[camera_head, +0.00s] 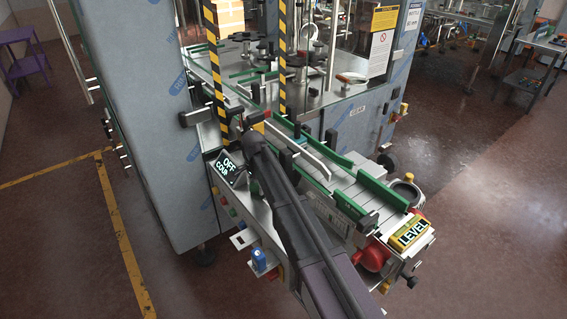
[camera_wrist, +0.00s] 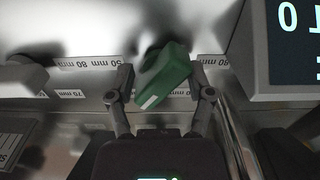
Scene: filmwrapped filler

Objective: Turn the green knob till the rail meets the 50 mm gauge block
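A green knob (camera_wrist: 166,76) sits between the two fingers of my gripper (camera_wrist: 160,82) in the wrist view, its bar slanted with a white mark on its lower left end. The right finger looks against the knob; I cannot tell whether the left finger touches. Green-edged guide rails (camera_head: 381,190) run along the conveyor. A small blue piece (camera_head: 299,139) shows between the rails; I cannot tell whether it is the gauge block. Its contact with a rail is unclear.
A blue object (camera_head: 258,259) is on a side bracket. Millimetre labels (camera_wrist: 75,64) line the plate behind the knob. A dark display (camera_wrist: 290,42) stands close at the right. A red part (camera_head: 372,254) is near the LEVEL sign.

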